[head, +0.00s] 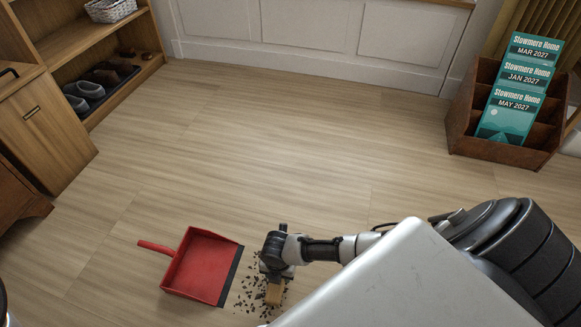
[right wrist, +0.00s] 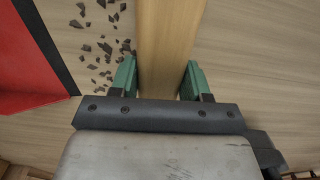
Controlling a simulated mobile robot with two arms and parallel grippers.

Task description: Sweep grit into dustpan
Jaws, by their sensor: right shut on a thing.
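The red dustpan (head: 203,266) lies on the floor, its handle toward the upper left and its dark front edge facing right. Dark grit (head: 250,287) is scattered on the floor just right of that edge; it also shows in the right wrist view (right wrist: 104,45) between the dustpan (right wrist: 28,60) and the brush. My right gripper (head: 276,272) is shut on the wooden brush (head: 274,294), with its green fingers (right wrist: 160,75) on either side of the wood (right wrist: 170,40). The brush is amid the grit; its bristles are hidden. My left gripper is not in view.
A brown rack (head: 505,151) with teal magazines stands at the upper right. A wooden cabinet (head: 45,135) and a shelf with shoes (head: 100,80) stand at the left. The floor between them, up to the white wall panel, is clear.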

